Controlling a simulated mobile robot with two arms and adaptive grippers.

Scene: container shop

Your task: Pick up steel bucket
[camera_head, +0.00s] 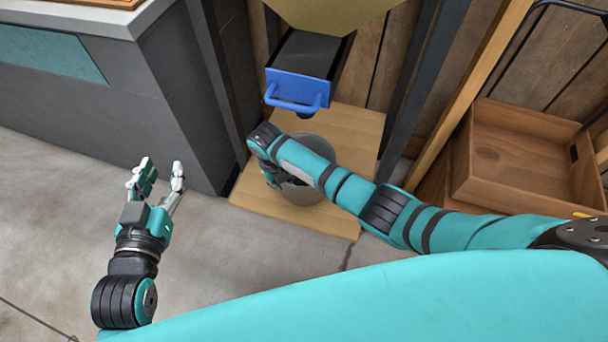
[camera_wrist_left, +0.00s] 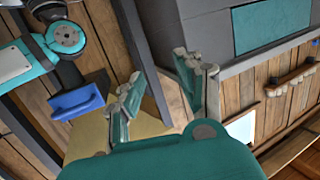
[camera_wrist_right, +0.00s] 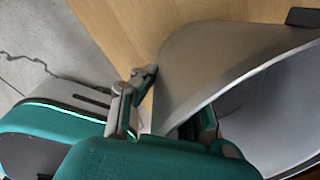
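The steel bucket (camera_head: 304,192) stands on a wooden board under a blue-handled chute, partly hidden by my right arm. In the right wrist view its grey wall (camera_wrist_right: 205,62) and open rim fill the right side. My right gripper (camera_head: 271,176) is at the bucket's left side. In the right wrist view my right gripper (camera_wrist_right: 168,105) is open across the wall, with one finger outside it and the other at the inner side. Firm contact is not visible. My left gripper (camera_head: 160,180) is open and empty above the floor, left of the board.
The wooden board (camera_head: 345,135) lies beneath the bucket. The blue drawer-like chute (camera_head: 297,88) hangs just above and behind it. A grey counter (camera_head: 150,90) stands at the left, dark posts flank the chute, and a wooden crate (camera_head: 515,160) is at the right. The front-left floor is clear.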

